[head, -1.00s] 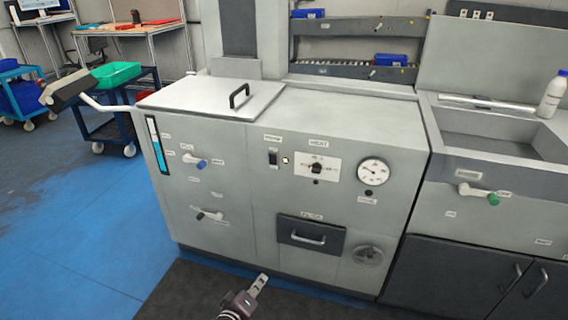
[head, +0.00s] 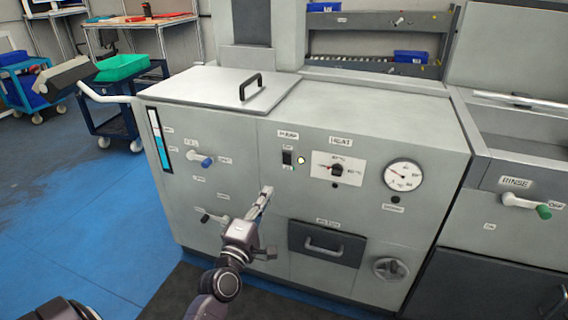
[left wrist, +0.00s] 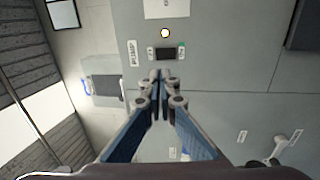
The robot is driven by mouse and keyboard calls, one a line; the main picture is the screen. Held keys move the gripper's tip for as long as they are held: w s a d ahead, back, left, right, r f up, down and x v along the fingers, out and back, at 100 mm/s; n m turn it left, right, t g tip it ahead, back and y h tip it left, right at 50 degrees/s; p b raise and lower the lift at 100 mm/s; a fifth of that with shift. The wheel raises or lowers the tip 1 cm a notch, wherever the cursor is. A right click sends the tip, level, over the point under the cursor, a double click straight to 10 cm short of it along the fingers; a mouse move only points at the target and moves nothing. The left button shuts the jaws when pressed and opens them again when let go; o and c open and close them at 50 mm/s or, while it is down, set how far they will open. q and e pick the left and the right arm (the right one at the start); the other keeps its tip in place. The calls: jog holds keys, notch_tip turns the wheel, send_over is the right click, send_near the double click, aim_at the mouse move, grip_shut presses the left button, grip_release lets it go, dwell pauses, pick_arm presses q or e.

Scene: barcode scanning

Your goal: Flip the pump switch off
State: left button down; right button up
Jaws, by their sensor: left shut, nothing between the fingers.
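The pump switch (head: 287,158) is a small black rocker on the grey machine front, under a label. A small round pale-yellow lamp (head: 301,160) sits just right of it and looks lit. In the left wrist view the switch (left wrist: 165,53) lies just beyond the fingertips, with the lamp (left wrist: 165,33) above it. My left gripper (head: 266,190) is shut and empty, its tips below and left of the switch in the head view. In the left wrist view the closed tips (left wrist: 155,74) appear close to the switch; contact cannot be told. My right gripper is not in view.
The heat dial (head: 336,169) and a round gauge (head: 403,175) are right of the switch. A dark drawer (head: 327,244) is below. A lid with a black handle (head: 250,86) is above.

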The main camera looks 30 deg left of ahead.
pick_arm(q)
send_near(286, 156)
jog(key=w, duration=0.2)
jog(key=b+x, duration=0.1)
jog(key=x, duration=0.3)
jog(key=shift+a, duration=0.15)
jog(key=shift+w+a+r, duration=0.1)
jog(key=shift+w, duration=0.35)
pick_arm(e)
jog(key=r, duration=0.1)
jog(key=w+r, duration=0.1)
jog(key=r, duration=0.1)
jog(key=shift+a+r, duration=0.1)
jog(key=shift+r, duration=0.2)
pick_arm(q)
jog(key=shift+w+a+r, duration=0.1)
